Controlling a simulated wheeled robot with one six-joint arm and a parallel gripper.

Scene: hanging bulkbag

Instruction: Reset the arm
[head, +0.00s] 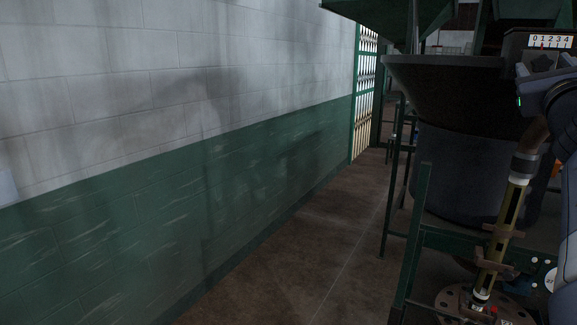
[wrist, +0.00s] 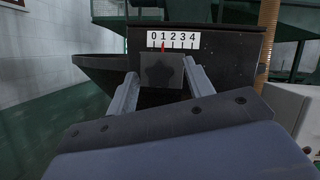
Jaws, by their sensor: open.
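My gripper (wrist: 160,67) is open in the wrist view, with its two grey fingers spread apart. A dark star-shaped knob (wrist: 161,72) shows in the gap between the fingers, on the front of a dark box. I cannot tell whether the fingers touch it; nothing is clearly held. A white scale (wrist: 173,40) marked 0 to 4 sits above the knob, with a red pointer near the 1. The scale also shows in the head view (head: 550,42) at the upper right, and my arm (head: 562,100) reaches in beside it from the right edge.
A dark hopper (head: 450,90) and drum stand at the right on a green frame (head: 418,215). A pipe (head: 512,205) with a flanged base rises in front of them. A wall (head: 180,190) runs along the left. The brown floor (head: 310,255) between is clear.

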